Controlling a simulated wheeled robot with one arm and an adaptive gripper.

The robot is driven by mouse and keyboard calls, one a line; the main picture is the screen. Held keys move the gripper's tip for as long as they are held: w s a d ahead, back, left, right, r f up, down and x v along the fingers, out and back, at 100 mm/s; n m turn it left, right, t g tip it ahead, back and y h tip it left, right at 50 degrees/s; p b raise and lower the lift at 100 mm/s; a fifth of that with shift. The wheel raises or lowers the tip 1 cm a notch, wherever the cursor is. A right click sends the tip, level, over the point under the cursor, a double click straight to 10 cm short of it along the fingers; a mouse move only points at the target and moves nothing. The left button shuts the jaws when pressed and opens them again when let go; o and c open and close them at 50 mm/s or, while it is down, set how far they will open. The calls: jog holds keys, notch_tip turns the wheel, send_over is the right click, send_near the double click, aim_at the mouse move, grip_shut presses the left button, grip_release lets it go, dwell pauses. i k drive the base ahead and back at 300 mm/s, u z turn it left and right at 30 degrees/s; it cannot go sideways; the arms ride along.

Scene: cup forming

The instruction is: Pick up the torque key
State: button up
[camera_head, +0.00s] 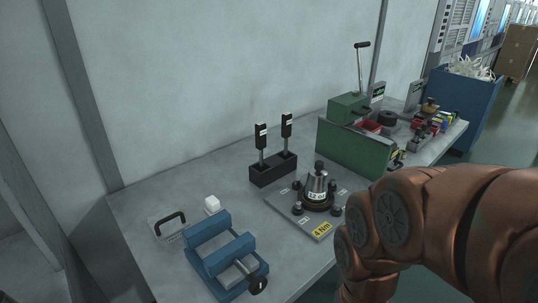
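Two upright tools with black handles and small white labels stand in a black block (273,174) on the grey workbench; they look like torque keys. The left tool (262,138) and the right tool (286,126) have thin shafts going down into the block. The labels are too small to read, so I cannot tell which one the task names. My gripper is not in view. Only my copper-coloured arm shows at the lower right, apart from both tools in the picture.
A grey plate fixture (299,223) with a metal cone and a yellow label stands right of the block. A blue vise (222,262) is at the front left. A green press (352,150) stands behind right. A wall runs behind the bench. Free bench lies left of the block.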

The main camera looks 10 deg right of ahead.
aim_at(260, 127)
jog(key=z, duration=1)
jog(key=i, duration=0.8)
jog(key=u, duration=2)
